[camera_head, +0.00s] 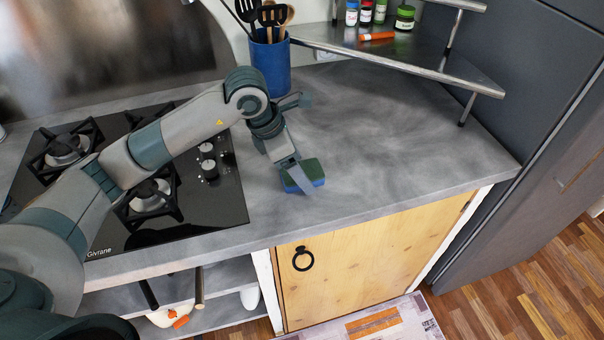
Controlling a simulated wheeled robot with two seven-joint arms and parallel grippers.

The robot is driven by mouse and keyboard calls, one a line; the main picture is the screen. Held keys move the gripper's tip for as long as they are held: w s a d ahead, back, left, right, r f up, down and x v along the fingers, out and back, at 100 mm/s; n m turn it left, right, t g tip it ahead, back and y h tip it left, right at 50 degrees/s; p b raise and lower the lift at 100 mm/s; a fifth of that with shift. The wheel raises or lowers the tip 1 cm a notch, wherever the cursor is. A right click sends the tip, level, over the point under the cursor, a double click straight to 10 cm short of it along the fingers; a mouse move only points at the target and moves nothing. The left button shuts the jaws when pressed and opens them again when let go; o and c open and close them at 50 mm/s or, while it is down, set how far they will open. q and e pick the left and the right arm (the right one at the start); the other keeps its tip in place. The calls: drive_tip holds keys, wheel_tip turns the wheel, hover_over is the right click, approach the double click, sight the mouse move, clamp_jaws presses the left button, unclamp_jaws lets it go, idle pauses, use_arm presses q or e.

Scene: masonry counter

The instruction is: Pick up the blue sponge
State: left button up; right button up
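The blue sponge (315,181) has a green top layer and is on the grey counter, right of the stove. My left gripper (299,178) points down at it from the left. One flat finger crosses the sponge's near side and covers part of it. The other finger is hidden, so I cannot tell whether the grip is closed on the sponge. I also cannot tell whether the sponge touches the counter. My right gripper is not in view.
A black gas stove (215,205) lies under my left arm. A blue utensil holder (271,64) stands behind the gripper. A metal corner shelf (430,68) holds several small jars and an orange object. The counter right of the sponge is clear up to the dark cabinet.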

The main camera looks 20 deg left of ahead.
use_arm(q)
drive_tip(key=shift+f+b, duration=0.25)
drive_tip(key=shift+b, duration=0.3)
idle(0.8)
drive_tip(key=c, duration=1.1)
